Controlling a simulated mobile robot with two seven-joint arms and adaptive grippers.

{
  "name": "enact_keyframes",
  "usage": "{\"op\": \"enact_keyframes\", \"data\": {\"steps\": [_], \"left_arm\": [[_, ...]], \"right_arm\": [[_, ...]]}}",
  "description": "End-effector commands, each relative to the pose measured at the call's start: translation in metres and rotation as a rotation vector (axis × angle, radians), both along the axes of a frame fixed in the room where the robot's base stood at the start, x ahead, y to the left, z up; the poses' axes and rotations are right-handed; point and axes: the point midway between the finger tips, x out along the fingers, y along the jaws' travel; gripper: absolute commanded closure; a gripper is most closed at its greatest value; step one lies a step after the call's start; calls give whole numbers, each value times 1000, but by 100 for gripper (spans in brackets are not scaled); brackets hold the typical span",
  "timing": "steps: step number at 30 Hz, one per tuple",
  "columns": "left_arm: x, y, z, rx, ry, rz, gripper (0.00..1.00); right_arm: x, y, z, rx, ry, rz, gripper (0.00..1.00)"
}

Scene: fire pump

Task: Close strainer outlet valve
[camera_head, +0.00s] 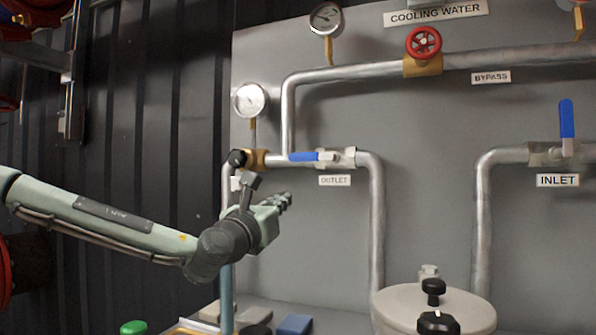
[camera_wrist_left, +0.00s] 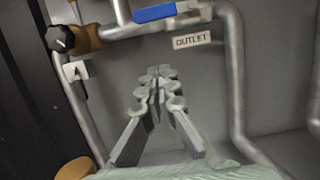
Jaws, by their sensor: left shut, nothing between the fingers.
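The outlet valve has a blue lever handle (camera_head: 304,156) that lies along its horizontal pipe, pointing left from the valve body (camera_head: 340,157). The OUTLET label (camera_head: 335,181) is just below it. In the left wrist view the blue handle (camera_wrist_left: 154,12) is at the top, above and beyond the fingers, with the label (camera_wrist_left: 192,40) to its right. My left gripper (camera_head: 284,199) is shut and empty, below and slightly left of the handle, apart from it. The wrist view shows its fingertips (camera_wrist_left: 157,75) together. My right gripper is in neither view.
The inlet valve's blue handle (camera_head: 567,118) stands upright at the right. A red bypass handwheel (camera_head: 424,42) sits above. A black knob (camera_head: 237,158) on a brass fitting is left of the outlet handle. The strainer housing (camera_head: 433,307) stands below right. Bare grey panel lies around the gripper.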

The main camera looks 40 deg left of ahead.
Motion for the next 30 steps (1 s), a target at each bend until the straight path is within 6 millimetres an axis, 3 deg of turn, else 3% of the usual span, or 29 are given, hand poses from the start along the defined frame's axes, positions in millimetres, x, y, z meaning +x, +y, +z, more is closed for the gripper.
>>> {"op": "enact_keyframes", "data": {"steps": [13, 16, 21, 30], "left_arm": [[85, 20, 23, 3, 3, 1, 100], [85, 19, 44, 3, -3, -1, 100], [84, 20, 59, 0, -1, -1, 100], [84, 20, 62, 0, 0, 0, 100]], "right_arm": [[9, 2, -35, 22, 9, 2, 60], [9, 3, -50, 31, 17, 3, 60], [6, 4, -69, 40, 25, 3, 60], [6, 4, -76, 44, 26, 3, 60]]}}
